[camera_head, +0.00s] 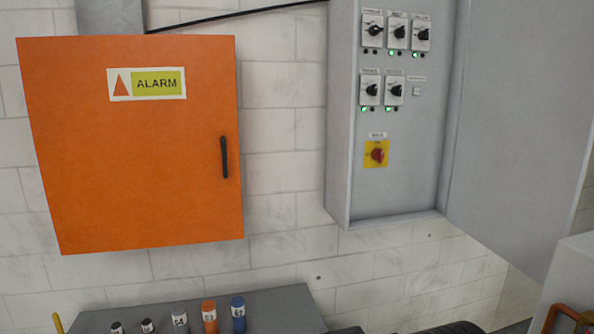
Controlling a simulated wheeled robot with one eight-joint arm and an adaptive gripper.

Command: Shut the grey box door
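The grey box (340,120) hangs on the white brick wall right of centre. Its grey door (520,130) stands open, swung out to the right, and its upper part runs out of the picture. Inside the box, several black rotary switches with small green lights show on the panel (415,185), and a red knob sits on a yellow plate (376,154). No handle shows on the face of the door in view. My gripper is not in view.
An orange box marked ALARM (140,180) is shut on the wall at left, with a black handle. A grey surface (270,307) below holds several labelled cylinders. A grey object with an orange part (570,285) is at the lower right. Dark shapes show at the bottom edge.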

